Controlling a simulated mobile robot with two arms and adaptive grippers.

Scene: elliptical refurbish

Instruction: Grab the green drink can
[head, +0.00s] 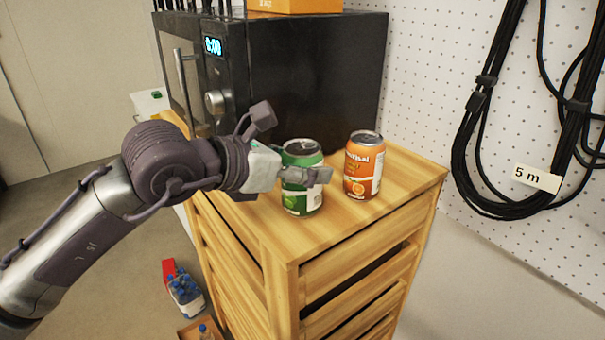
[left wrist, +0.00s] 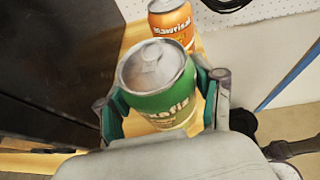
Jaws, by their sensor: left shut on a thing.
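The green drink can (head: 301,158) stands upright on top of the wooden cabinet, near its front left part. My left gripper (head: 308,178) reaches it from the left and is shut on it, with a finger across the can's front side. In the left wrist view the green can (left wrist: 160,84) sits between both fingers of the gripper (left wrist: 163,112), its silver top facing the camera. Its lower part is partly hidden by the gripper. My right gripper is not in view.
An orange can (head: 364,165) stands just right of the green can. A black microwave (head: 315,75) stands behind. The wooden cabinet top (head: 405,175) is bare at the right. Black cables (head: 480,130) hang on the pegboard. A bottle crate (head: 184,290) sits on the floor.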

